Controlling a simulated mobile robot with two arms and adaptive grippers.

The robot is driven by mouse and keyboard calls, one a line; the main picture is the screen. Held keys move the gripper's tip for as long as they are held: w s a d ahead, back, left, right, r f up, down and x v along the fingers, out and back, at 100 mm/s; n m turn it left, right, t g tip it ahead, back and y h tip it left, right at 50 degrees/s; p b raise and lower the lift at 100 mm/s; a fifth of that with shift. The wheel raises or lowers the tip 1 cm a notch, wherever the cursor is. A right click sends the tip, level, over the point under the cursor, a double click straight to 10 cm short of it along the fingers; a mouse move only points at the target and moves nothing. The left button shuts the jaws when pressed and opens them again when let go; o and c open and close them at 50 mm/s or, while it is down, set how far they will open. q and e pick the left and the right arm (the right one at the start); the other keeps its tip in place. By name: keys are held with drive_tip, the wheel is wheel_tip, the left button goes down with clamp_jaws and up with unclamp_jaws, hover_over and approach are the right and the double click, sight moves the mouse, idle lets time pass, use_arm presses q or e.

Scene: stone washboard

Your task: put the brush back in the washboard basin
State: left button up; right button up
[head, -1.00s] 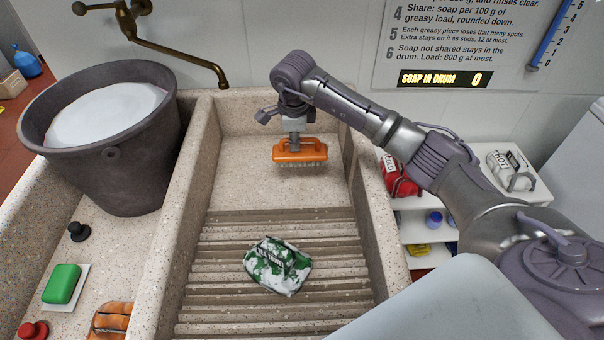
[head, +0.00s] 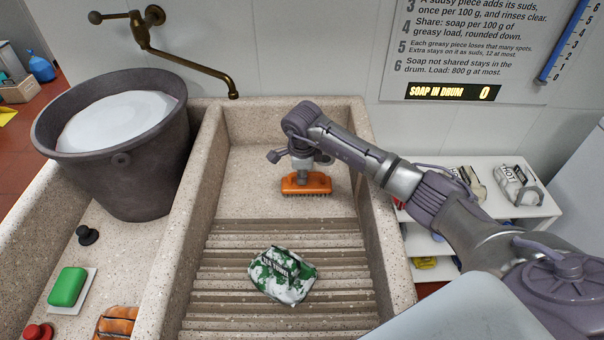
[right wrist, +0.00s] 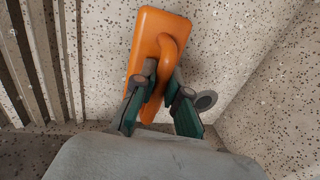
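The orange brush (head: 306,184) is in the smooth back part of the stone washboard basin (head: 262,170), behind the ridges. Its bristles point down and look to be at or very near the basin floor. My right gripper (head: 304,170) is above it, pointing down, with its fingers on the brush handle. In the right wrist view, the fingertips (right wrist: 163,76) close on both sides of the brush's looped orange handle (right wrist: 168,52). The bristles are hidden there. My left gripper is not in view.
A green-and-white cloth (head: 283,275) lies on the ridges. A dark bucket (head: 115,190) stands left of the basin, near green soap (head: 68,286) and a folded orange cloth (head: 117,322). The brass tap (head: 195,65) reaches over the basin's back left. A white shelf (head: 480,215) stands right.

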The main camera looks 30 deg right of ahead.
sight(302, 189)
drive_tip(key=o, duration=0.4)
drive_tip(key=shift+r, duration=0.65)
drive_tip(key=r, duration=0.3)
drive_tip(key=s+r, duration=0.1)
drive_tip(key=r, duration=0.3)
drive_tip(key=s+a+r, duration=0.1)
drive_tip(key=r, duration=0.2)
drive_tip(key=shift+r, duration=0.4)
